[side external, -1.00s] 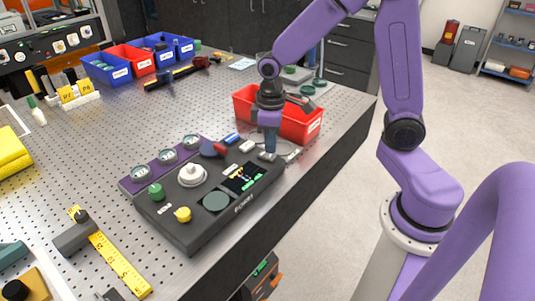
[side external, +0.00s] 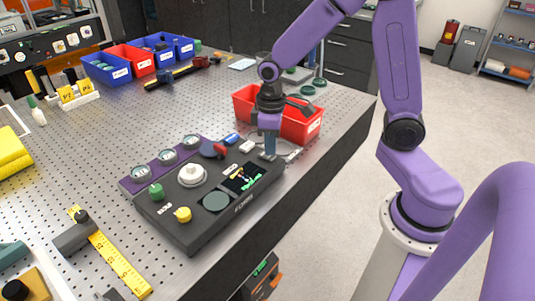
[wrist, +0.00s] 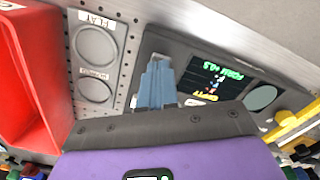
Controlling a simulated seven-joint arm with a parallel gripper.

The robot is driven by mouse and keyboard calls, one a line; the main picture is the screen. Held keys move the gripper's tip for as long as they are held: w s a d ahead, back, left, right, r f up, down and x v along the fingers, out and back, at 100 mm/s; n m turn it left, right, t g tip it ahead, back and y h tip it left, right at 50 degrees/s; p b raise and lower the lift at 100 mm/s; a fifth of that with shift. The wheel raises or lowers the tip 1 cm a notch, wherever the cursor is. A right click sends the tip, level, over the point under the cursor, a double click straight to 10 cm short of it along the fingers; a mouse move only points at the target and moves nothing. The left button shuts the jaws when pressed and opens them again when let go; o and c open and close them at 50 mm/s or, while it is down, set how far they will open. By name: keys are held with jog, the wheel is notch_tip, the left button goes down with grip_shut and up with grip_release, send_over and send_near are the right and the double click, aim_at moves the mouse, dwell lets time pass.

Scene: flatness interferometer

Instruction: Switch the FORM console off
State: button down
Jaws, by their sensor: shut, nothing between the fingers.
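The FORM console (side external: 218,220) is a dark box on the perforated bench, with a white knob (side external: 191,174), a green knob (side external: 156,191), a yellow knob (side external: 183,214) and a round dark window (side external: 216,201). Its screen (side external: 243,177) is lit with coloured marks; the lit screen also shows in the wrist view (wrist: 212,82). My gripper (side external: 269,154) is shut and empty, pointing down at the console's far right end, beside the screen. In the wrist view the blue fingers (wrist: 156,82) are together over that end. A switch under the fingertips is hidden, and I cannot tell whether they touch.
A red bin (side external: 301,126) stands close behind my gripper. Round recesses, one labelled FLAT (wrist: 95,43), lie beside the console. A purple rack with round pieces (side external: 140,172) sits along its left side. The bench edge is close on the right.

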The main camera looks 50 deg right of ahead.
jog(key=shift+f, duration=0.55)
dwell(0.4)
jog(key=shift+r, duration=3.55)
jog(key=shift+s, duration=0.1)
jog(key=s+a+n, duration=0.3)
jog(key=s+n, duration=0.3)
jog(key=s, duration=1.5)
jog(key=shift+a+r+n, duration=0.15)
jog(key=shift+r+n, duration=0.05)
jog(key=shift+n, duration=0.1)
jog(key=shift+w, duration=0.1)
